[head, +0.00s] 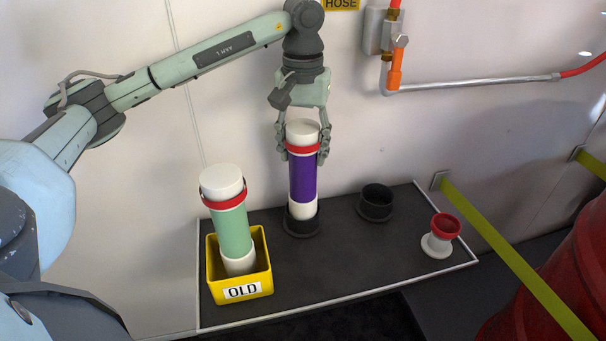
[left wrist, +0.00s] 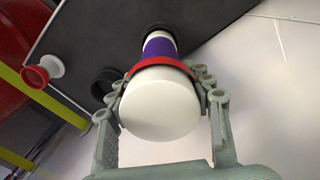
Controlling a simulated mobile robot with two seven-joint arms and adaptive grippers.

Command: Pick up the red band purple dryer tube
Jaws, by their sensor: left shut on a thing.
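The purple dryer tube (head: 303,180) has a white cap, a red band near its top and a white lower end. It stands upright with its lower end at a black round holder (head: 302,222) on the dark tray. I cannot tell whether it is still seated or just raised. My left gripper (head: 303,150) is shut on the tube from above, its fingers on both sides at the red band. In the left wrist view the white cap (left wrist: 160,103) fills the space between the fingers. My right gripper is not in view.
A green tube (head: 231,222) with a red band stands in a yellow box (head: 258,284) marked OLD. An empty black holder (head: 376,202) and a small red and white piece (head: 440,236) stand to the right. A yellow-green rail (head: 510,255) and red drum (head: 565,270) lie farther right.

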